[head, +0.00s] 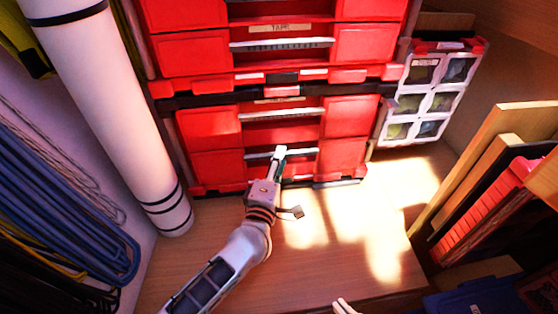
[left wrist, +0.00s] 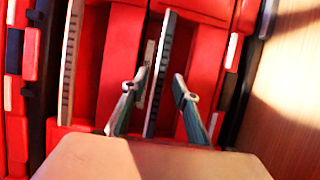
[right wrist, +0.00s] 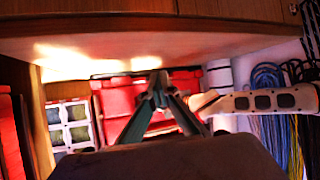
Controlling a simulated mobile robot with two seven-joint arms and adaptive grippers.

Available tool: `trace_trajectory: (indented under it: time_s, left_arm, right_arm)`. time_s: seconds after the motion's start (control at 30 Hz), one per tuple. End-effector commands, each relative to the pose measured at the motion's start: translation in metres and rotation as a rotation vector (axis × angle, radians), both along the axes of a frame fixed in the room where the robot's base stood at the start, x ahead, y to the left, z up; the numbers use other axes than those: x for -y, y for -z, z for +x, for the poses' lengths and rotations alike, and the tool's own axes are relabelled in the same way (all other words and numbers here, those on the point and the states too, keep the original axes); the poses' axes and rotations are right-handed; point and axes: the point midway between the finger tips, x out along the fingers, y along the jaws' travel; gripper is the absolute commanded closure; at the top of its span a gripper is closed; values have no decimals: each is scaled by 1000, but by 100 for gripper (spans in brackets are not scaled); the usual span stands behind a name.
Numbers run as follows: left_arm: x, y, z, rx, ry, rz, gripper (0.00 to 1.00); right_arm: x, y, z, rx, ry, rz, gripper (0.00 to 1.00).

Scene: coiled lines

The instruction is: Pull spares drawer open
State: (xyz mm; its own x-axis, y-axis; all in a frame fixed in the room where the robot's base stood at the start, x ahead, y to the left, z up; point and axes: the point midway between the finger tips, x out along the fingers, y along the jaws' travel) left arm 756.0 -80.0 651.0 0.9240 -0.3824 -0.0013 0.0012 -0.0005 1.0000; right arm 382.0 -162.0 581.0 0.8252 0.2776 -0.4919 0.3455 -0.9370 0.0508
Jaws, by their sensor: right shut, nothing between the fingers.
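The red drawer stack stands at the back of the head view. Its lowest drawer (head: 341,160) has a pale grey handle bar (head: 300,151). No label reading "spares" is legible; my gripper may cover part of that front. My left gripper (head: 279,158) is at this bar. In the left wrist view its two fingers (left wrist: 160,95) are apart, one on each side of a handle bar (left wrist: 162,70); contact cannot be told. The drawer looks closed. My right gripper (head: 343,306) shows only its tip at the bottom edge; in the right wrist view its fingertips (right wrist: 158,88) meet, empty.
A drawer labelled TAPE (head: 278,28) is higher up. A white roll (head: 115,100) stands left, beside coiled blue lines (head: 60,200). A clear-windowed organiser (head: 425,95) and leaning boards (head: 480,160) are right. The wooden floor (head: 335,240) before the drawers is clear.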

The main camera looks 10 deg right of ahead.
Motion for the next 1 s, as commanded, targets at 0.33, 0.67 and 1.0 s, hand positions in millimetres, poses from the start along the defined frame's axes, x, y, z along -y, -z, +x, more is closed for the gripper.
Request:
trace_trajectory:
  time_s: [0.33, 0.67, 1.0]
  left_arm:
    - [0, -1, 0, 1, 0, 0, 100]
    - [0, -3, -6, 2, 0, 0, 100]
    - [0, -9, -65, 7, 2, 0, 100]
  right_arm:
    - [1, 3, -2, -8, 5, 0, 100]
    - [3, 0, -1, -1, 2, -9, 100]
    - [24, 1, -3, -12, -4, -85, 100]
